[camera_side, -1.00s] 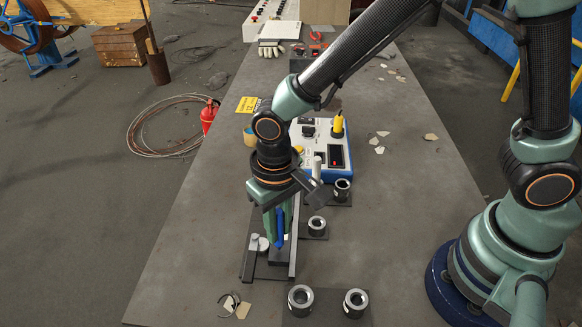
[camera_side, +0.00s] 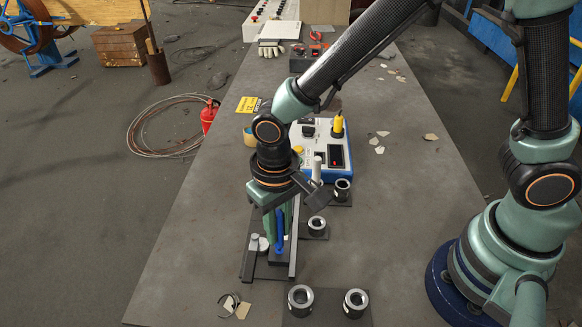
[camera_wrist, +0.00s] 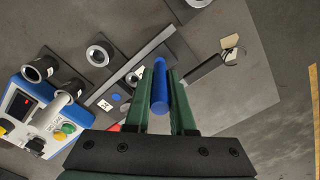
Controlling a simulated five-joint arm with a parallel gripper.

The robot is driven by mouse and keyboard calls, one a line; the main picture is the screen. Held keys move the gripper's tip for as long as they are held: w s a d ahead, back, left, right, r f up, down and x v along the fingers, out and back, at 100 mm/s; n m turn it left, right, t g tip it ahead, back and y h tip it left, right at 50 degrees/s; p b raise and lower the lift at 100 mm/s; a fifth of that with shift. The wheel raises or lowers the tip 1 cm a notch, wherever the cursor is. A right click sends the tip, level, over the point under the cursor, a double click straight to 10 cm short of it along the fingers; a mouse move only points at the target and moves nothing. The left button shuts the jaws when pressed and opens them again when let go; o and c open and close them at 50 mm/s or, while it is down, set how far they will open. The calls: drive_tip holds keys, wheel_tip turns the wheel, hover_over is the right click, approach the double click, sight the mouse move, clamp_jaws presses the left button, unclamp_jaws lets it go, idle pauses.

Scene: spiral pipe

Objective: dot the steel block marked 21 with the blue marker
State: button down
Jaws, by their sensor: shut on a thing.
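My gripper (camera_wrist: 160,75) points down over the fixture and is shut on the blue marker (camera_wrist: 159,90). In the side view my gripper (camera_side: 279,236) holds the marker (camera_side: 281,228) roughly upright. Its lower end is just above or at a dark block in the fixture (camera_side: 250,262); I cannot tell whether it touches. In the wrist view a small blue spot (camera_wrist: 116,97) shows beside the rail, left of the marker. No number 21 can be read, and my fingers hide part of the fixture.
Dark hollow cylinders on plates stand right of the fixture (camera_side: 317,225) and in front of it (camera_side: 301,299). A blue-and-white control box (camera_side: 337,165) stands behind. Loose scraps (camera_side: 236,306) lie at front left. The right side of the table is largely clear.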

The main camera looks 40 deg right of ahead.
sight(278, 213)
idle(0.4)
drive_tip(key=shift+r, duration=3.5)
